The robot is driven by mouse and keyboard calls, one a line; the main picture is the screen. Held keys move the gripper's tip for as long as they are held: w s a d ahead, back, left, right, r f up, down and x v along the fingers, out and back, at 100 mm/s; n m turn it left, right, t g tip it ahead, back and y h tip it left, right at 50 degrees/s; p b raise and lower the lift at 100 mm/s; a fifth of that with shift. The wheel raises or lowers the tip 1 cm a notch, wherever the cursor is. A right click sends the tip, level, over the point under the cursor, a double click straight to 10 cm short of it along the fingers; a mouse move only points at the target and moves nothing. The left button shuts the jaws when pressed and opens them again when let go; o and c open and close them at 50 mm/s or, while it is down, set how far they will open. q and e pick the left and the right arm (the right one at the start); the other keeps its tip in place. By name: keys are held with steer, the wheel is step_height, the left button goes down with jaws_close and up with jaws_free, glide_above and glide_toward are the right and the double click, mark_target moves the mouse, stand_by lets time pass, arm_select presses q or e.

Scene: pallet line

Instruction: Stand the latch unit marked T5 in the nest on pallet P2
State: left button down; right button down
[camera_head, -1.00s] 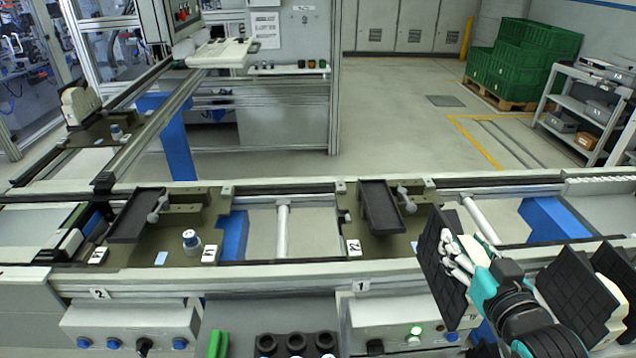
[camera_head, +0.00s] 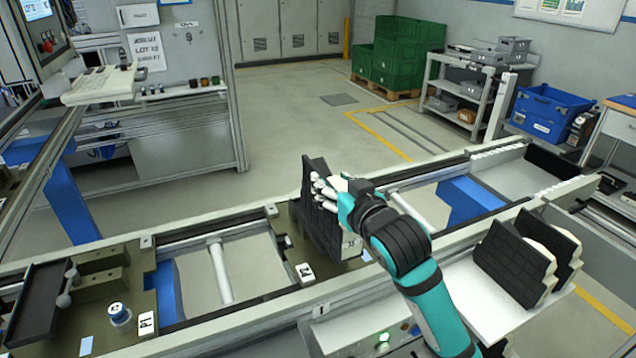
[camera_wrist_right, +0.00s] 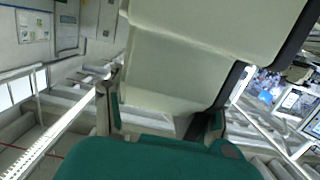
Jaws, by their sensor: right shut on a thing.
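My right gripper (camera_head: 343,196) is shut on a latch unit with a black ribbed plate (camera_head: 318,215) and a cream body. A small label on its lower edge is too small to read surely. In the right wrist view, the cream body (camera_wrist_right: 190,55) fills the top between the fingers. My left gripper is not in view.
Two similar black and cream units (camera_head: 513,262) stand on a white surface at the right. Pallet P1 (camera_head: 150,300), with a dark tray (camera_head: 38,300) and a round knob (camera_head: 120,313), lies at the left. Conveyor rails (camera_head: 225,230) run between the pallets.

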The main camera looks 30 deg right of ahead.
mark_target(321, 163)
steer(key=w, duration=0.3)
steer(key=w+d+p, duration=0.1)
steer(key=w, duration=0.4)
steer(key=shift+w+d+f+p, duration=0.25)
steer(key=shift+w+d+p, duration=0.15)
steer(key=shift+w+f, duration=0.15)
steer(key=shift+w, duration=0.1)
step_height(321, 163, down, 3)
steer(key=shift+s+r+p, duration=0.1)
steer(key=shift+p, duration=0.45)
steer(key=shift+f, duration=0.3)
steer(key=shift+f, duration=0.15)
steer(key=c, duration=0.6)
jaws_free()
